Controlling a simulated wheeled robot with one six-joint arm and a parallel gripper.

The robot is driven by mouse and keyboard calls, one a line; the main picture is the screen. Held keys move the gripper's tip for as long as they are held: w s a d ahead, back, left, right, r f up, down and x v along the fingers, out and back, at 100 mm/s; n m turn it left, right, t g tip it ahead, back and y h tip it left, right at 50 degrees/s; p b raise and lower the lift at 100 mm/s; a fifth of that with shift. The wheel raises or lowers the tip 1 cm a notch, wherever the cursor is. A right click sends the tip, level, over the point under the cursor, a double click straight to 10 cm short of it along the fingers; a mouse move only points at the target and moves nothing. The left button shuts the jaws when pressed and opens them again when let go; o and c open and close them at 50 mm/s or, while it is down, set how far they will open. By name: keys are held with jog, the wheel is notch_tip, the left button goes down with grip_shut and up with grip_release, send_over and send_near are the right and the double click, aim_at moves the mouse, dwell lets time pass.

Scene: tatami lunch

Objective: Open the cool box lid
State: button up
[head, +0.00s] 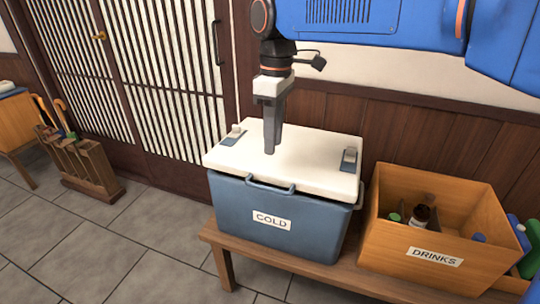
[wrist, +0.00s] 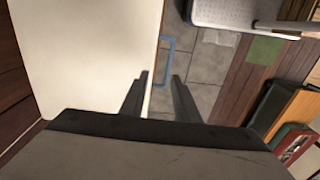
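The cool box (head: 290,225) is a blue-grey box labelled COLD, standing on a low wooden bench. Its white lid (head: 310,168) is down on the box, with a latch near each end. A blue handle (head: 270,187) is on the front side, and a blue handle also shows beside the lid in the wrist view (wrist: 168,48). My gripper (head: 270,150) points down over the lid, with its tips at about the lid's middle in the head view. In the wrist view its two fingers (wrist: 159,80) are apart with nothing between them. I cannot tell whether they touch the lid.
A wooden DRINKS crate (head: 436,228) with bottles stands right of the cool box on the bench (head: 310,262). A wood-panelled wall (head: 395,130) is close behind. Tiled floor (head: 140,245) is clear at the front left. An umbrella stand (head: 85,170) is farther left.

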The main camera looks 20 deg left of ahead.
jog(key=shift+s+f, duration=0.35)
jog(key=shift+f, duration=0.35)
jog(key=shift+s+f, duration=0.3)
jog(key=shift+f, duration=0.4)
